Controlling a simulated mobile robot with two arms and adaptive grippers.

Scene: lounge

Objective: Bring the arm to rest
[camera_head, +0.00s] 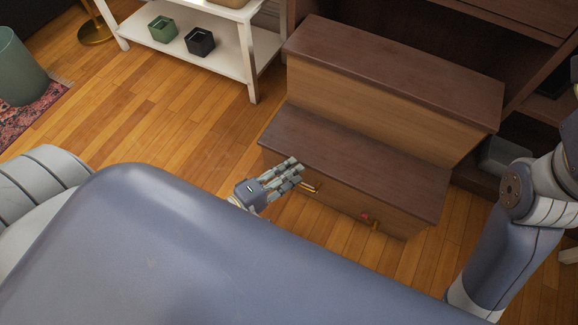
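My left gripper (294,172) reaches out past my blue-grey body, low at the front of a stepped wooden cabinet (350,157) with dark brown tops. Its fingers lie close together beside a brass handle (311,188) on the cabinet's lower front. I cannot tell whether they touch the handle or how far apart they are. Nothing is visibly held. My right arm comes down at the right edge, and its gripper is out of view.
A second brass handle (375,226) has a small red item (365,216) next to it. A white shelf table (205,52) holds a green pot (162,30) and a black pot (200,42). A grey-green bin (18,70) stands on a patterned rug (35,118). Wooden floor (160,110) is clear between.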

